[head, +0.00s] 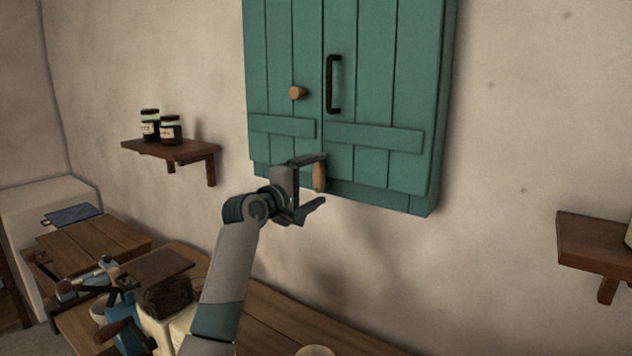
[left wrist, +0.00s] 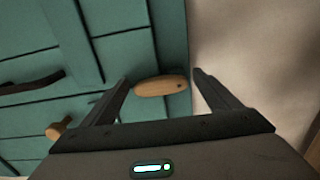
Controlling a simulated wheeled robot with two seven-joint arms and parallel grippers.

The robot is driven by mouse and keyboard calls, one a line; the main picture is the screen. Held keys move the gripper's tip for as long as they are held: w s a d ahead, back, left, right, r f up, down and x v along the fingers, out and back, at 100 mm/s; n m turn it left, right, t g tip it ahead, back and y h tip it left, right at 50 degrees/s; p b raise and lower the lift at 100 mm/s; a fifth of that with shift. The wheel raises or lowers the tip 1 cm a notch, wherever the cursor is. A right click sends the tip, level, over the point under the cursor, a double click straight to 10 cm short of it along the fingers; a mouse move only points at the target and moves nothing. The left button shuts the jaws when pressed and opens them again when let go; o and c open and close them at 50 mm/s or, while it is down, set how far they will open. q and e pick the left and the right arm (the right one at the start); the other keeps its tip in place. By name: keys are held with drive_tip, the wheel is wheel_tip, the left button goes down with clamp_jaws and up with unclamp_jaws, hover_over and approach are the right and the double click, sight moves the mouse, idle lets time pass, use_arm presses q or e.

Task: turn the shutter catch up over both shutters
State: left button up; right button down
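The teal shutters (head: 372,90) are closed on the wall, the left one with a wooden knob (head: 298,93) and the right one with a black handle (head: 334,84). The wooden catch (head: 319,177) is at their lower edge near the seam, its long side upright. In the left wrist view the catch (left wrist: 160,87) lies between the spread fingertips, with a dark dot near its lower end. My left gripper (head: 316,182) is open, one finger above the other, beside the catch. Contact cannot be told. My right gripper is not in view.
A small shelf (head: 172,149) with two jars is on the wall at left, another shelf (head: 598,243) at right. A wooden counter (head: 275,325) with a cluttered left end runs below. The wall between shutters and right shelf is clear.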

use_arm(q)
drive_tip(key=shift+s, duration=0.1)
drive_tip(key=shift+b+v, duration=0.45)
drive_tip(key=shift+v, duration=0.4)
drive_tip(key=b+v, duration=0.4)
drive_tip(key=v, duration=1.1)
drive_tip(key=shift+s+a+b, duration=0.2)
drive_tip(key=shift+b, duration=0.2)
